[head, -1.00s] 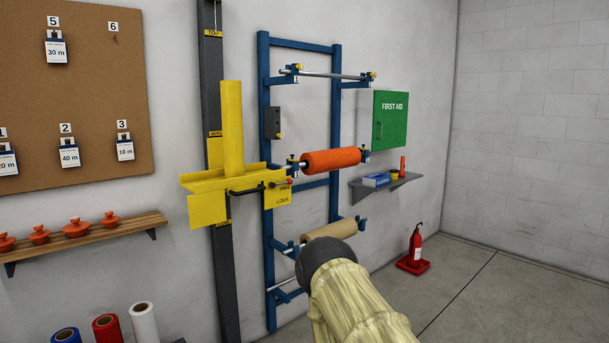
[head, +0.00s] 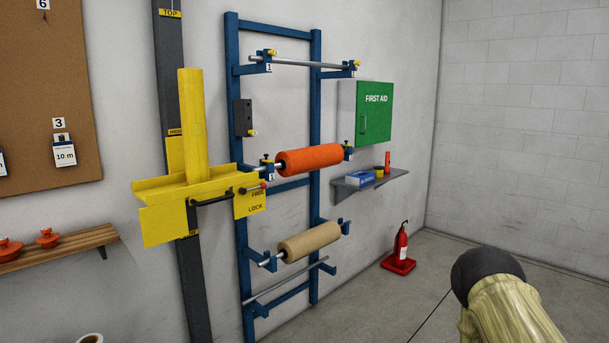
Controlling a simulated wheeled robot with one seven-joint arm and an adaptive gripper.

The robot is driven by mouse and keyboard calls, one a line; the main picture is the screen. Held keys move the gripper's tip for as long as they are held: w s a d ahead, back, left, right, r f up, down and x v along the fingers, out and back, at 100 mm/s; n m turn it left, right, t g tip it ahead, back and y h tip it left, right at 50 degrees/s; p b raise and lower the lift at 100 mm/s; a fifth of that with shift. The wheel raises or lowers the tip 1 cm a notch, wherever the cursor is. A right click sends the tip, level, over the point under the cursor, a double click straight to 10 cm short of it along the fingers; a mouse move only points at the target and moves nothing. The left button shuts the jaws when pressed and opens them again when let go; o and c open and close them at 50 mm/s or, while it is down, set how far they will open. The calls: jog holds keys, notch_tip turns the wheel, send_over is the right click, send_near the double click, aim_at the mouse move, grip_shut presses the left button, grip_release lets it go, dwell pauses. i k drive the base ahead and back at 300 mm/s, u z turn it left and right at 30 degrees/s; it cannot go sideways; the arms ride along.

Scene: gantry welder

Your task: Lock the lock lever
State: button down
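The lock lever (head: 252,188) is a short dark bar with a red tip. It sits at the yellow carriage (head: 186,187) on the dark upright post. Its red tip lies at the top of a yellow plate (head: 248,203) marked FREE above and LOCK below, close to the FREE word. A black handle bar (head: 212,200) runs along the carriage front, left of the plate. My arm shows at the lower right, with a dark rounded joint and a pale yellow sleeve, well away from the lever. My gripper is not in view.
A blue rack (head: 238,292) with an orange roll (head: 318,160) and a tan roll (head: 309,241) stands right of the post. A shelf (head: 370,186), a green first aid cabinet (head: 374,113) and a red extinguisher (head: 400,248) are farther right. Floor there is open.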

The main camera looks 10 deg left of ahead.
aim_at(255, 188)
jog(key=i, duration=0.65)
jog(key=u, duration=0.6)
jog(key=i, duration=0.45)
jog(key=u, duration=0.45)
